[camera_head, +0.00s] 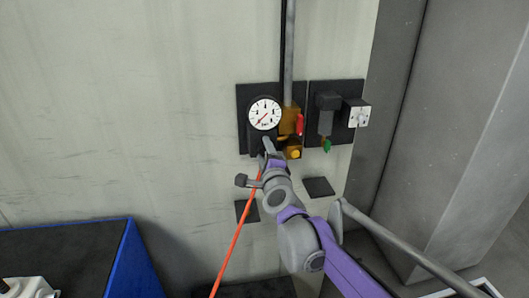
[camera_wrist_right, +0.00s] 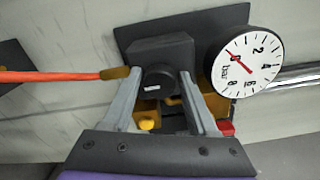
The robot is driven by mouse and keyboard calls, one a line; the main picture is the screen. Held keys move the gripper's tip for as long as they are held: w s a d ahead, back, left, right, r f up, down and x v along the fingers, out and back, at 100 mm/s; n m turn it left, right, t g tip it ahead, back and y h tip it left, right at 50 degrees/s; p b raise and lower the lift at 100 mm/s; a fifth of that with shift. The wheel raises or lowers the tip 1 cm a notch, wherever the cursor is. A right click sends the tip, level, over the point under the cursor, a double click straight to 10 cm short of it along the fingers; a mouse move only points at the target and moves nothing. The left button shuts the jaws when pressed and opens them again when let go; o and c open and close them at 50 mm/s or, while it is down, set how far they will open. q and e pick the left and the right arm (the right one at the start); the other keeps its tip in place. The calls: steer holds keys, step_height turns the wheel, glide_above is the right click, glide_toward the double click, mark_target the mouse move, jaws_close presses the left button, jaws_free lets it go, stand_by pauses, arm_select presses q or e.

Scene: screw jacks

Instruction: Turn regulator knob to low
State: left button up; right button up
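The regulator knob (camera_wrist_right: 158,78) is a dark round knob with a small white label, facing my right wrist camera. My right gripper (camera_wrist_right: 159,74) has one finger on each side of it. Whether both fingertips press on the knob I cannot tell. In the head view, my right gripper (camera_head: 266,142) reaches the regulator just below the gauge and hides most of the knob. The white pressure gauge (camera_head: 265,113) sits above it, its red needle pointing lower left. The gauge also shows in the wrist view (camera_wrist_right: 247,63), marked in bar. My left gripper is not in view.
An orange hose (camera_head: 239,233) runs down from the regulator. A yellow button (camera_head: 294,154) and a red part (camera_head: 300,124) are close to my gripper. A white switch box (camera_head: 356,113) is to the right. A blue-edged table (camera_head: 126,260) stands lower left.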

steer(key=shift+o, duration=1.1)
steer(key=shift+s, duration=0.1)
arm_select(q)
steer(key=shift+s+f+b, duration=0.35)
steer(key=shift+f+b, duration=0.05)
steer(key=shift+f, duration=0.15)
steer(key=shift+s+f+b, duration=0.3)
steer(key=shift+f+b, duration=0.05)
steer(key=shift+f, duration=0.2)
arm_select(e)
steer(key=s+d, duration=0.2)
steer(key=s, duration=0.8)
steer(key=shift+s, duration=0.25)
steer(key=s+d+f+n+g+h, duration=0.1)
steer(key=s+d+f+n+g, duration=0.3)
steer(key=s+f, duration=0.4)
steer(key=s+d+f+n+g+h, duration=0.1)
steer(key=s+d+f+n+g, duration=0.2)
steer(key=s+d+f+n, duration=0.3)
steer(key=s+d+f+n+g+h, duration=0.1)
steer(key=s+d+f+n+g, duration=0.3)
steer(key=s+f+n, duration=0.5)
steer(key=s+d+f, duration=0.2)
steer(key=s+f, duration=0.1)
steer(key=f, duration=0.2)
steer(key=shift+s+f+g, duration=0.15)
steer(key=shift+s+g, duration=0.05)
steer(key=shift+g, duration=0.1)
